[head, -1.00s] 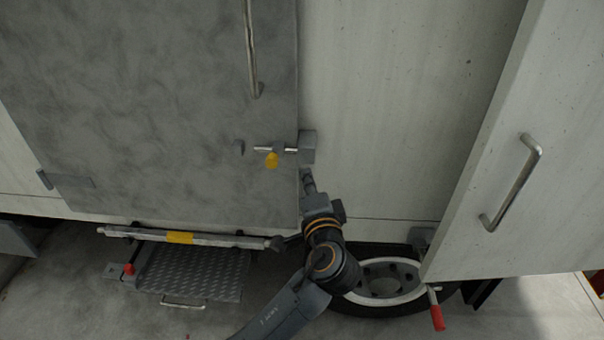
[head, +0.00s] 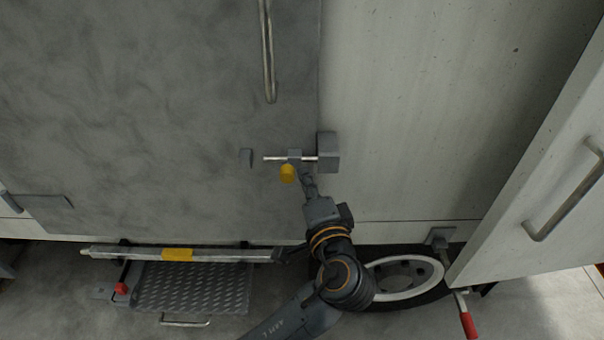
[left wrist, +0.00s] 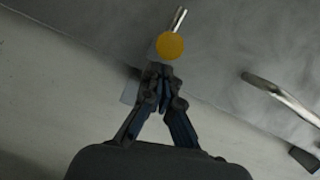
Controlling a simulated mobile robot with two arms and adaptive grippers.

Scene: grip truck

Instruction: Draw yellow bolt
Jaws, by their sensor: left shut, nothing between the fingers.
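The yellow bolt knob (head: 287,173) hangs from a horizontal metal rod (head: 272,158) at the right edge of the grey door. The rod's right part runs to a grey block (head: 328,151) on the pale wall. Its left end stops short of a small grey catch (head: 246,157) on the door. My left gripper (head: 305,178) is shut and empty just right of the knob. In the left wrist view the round knob (left wrist: 171,46) is just beyond the closed fingertips (left wrist: 161,78); I cannot tell whether they touch. My right gripper is not in view.
A vertical handle (head: 268,55) is on the grey door (head: 150,110) above the bolt. An angled pale panel with a handle (head: 565,190) stands at right. Below are a folding step (head: 190,285), a bar with a yellow band (head: 177,254), a wheel (head: 400,280) and a red-handled lever (head: 468,325).

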